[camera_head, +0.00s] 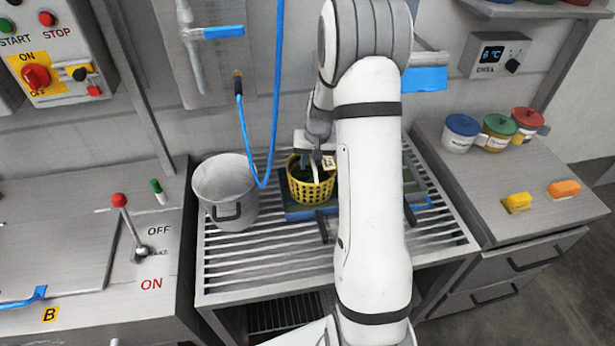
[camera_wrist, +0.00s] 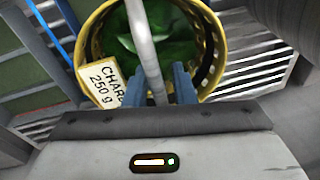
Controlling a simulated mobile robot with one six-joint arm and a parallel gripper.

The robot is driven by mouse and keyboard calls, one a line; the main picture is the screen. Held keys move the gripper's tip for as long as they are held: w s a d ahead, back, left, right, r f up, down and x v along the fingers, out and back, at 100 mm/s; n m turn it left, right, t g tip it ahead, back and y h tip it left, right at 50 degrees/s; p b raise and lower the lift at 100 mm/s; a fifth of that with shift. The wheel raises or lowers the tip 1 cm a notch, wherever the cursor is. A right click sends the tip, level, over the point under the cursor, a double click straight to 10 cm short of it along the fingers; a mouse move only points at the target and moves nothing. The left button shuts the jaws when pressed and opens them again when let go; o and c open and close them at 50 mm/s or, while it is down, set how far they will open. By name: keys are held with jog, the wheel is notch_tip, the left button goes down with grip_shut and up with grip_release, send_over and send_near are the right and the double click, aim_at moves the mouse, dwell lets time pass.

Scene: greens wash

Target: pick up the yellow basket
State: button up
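The yellow basket (camera_head: 312,190) stands on a blue and green board (camera_head: 297,213) on the slatted rack. It has a perforated wall, and dark green leaves (camera_wrist: 180,50) lie inside. A pale handle bar (camera_wrist: 142,35) crosses over it in the wrist view, where the basket's yellow rim (camera_wrist: 217,45) also shows. A tag reading "CHAR… 250 g" (camera_wrist: 99,82) hangs at the rim. My gripper (camera_wrist: 161,80) is at the basket, with the handle bar between its two fingers. A gap shows beside the bar, so the fingers look open. My arm hides the board's middle.
A grey pot (camera_head: 225,188) stands close left of the basket. A blue hose (camera_head: 248,145) hangs between them and the wall. Several lidded jars (camera_head: 461,132) and yellow and orange blocks (camera_head: 517,202) sit on the right counter. A lever (camera_head: 128,222) stands on the left machine.

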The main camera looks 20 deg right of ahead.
jog(key=shift+f, duration=0.15)
jog(key=shift+c, duration=0.5)
grip_shut()
dwell(0.9)
